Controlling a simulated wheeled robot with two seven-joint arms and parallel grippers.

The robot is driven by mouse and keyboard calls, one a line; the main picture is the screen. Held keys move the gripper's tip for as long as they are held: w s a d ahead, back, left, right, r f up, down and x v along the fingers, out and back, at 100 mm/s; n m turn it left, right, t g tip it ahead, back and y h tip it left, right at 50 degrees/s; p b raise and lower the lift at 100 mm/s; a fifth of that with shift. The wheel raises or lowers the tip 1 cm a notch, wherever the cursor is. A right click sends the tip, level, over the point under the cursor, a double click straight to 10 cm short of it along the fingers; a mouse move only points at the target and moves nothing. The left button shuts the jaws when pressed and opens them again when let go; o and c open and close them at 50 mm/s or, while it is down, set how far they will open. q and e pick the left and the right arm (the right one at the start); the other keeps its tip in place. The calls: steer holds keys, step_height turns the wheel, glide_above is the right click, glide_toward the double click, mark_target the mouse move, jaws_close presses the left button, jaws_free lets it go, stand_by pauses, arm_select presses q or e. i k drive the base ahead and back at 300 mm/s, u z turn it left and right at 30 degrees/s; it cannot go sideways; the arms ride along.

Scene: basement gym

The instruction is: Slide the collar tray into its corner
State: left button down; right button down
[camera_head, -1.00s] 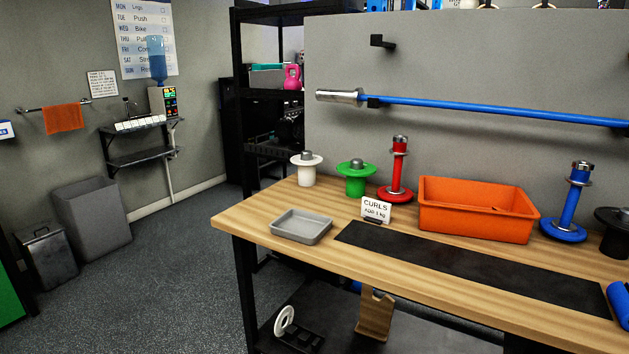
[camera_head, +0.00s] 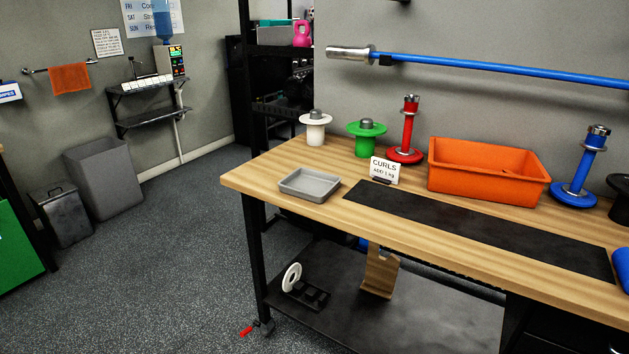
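The collar tray, a shallow grey open tray (camera_head: 310,187), sits on the wooden workbench (camera_head: 262,182) near its left end. It looks empty. It stands a little in from the bench's left and front edges, left of the black mat. Neither of my grippers shows in the head view.
On the bench are a black mat (camera_head: 480,226), a CURLS card (camera_head: 385,170), an orange bin (camera_head: 488,172), white (camera_head: 315,131), green (camera_head: 366,141), red (camera_head: 406,135) and blue (camera_head: 583,170) plate stands. A blue bar (camera_head: 500,70) hangs behind. Open floor (camera_head: 180,270) lies left.

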mark_target(309, 185)
steer(key=u, duration=0.15)
steer(key=i, duration=0.85)
steer(key=z, duration=0.1)
